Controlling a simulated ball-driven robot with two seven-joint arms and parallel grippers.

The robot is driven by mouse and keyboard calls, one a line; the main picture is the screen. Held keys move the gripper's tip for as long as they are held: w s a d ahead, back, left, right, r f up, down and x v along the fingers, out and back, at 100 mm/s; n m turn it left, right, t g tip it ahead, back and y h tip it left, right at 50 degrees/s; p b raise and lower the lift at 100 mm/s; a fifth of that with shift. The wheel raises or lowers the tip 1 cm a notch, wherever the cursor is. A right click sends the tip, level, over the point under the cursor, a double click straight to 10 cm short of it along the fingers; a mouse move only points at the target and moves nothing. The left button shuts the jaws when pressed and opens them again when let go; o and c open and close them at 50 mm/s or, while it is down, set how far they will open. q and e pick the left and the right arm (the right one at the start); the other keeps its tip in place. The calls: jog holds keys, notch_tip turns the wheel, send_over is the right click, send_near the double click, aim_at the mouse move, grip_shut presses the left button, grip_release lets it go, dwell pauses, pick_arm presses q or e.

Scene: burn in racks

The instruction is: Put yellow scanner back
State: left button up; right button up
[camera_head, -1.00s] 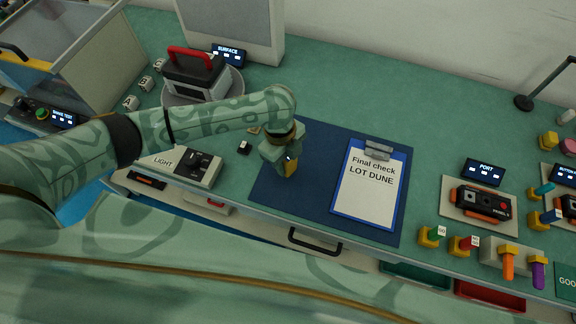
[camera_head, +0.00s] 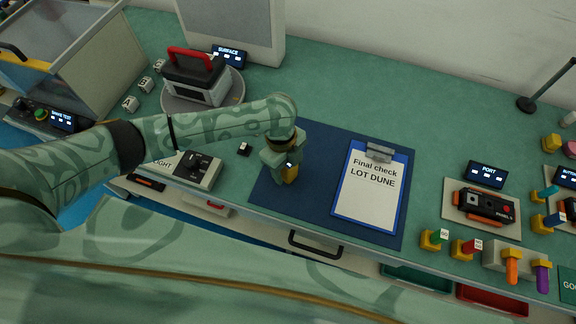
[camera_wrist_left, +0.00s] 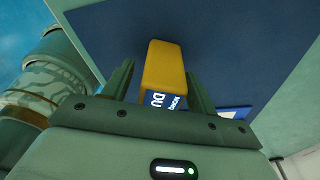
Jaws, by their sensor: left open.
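The yellow scanner (camera_head: 290,173) is on the dark blue mat (camera_head: 322,206), mostly hidden by my left gripper in the head view. In the left wrist view, its yellow body (camera_wrist_left: 165,66) lies between the two fingers, with a dark blue label with white letters at its near end. My left gripper (camera_head: 285,166) is open around the scanner, with a finger on each side. I cannot tell whether either finger touches it. My right gripper is not in view.
A clipboard (camera_head: 368,190) lies on the mat's right half. A light box (camera_head: 190,168) is left of the mat, and a device with a red handle (camera_head: 196,76) stands behind it. The port device (camera_head: 484,206) and several coloured plugs are at the right.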

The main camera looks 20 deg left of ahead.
pick_arm(q)
jog(key=r+p, duration=0.1)
jog(key=r, duration=0.2)
jog(key=a+r+p, duration=0.1)
jog(key=r, duration=0.3)
jog(key=r+p, duration=0.2)
jog(key=r, duration=0.2)
jog(key=shift+w+a+r, duration=0.2)
jog(key=shift+w+a, duration=0.1)
jog(key=shift+w, duration=0.1)
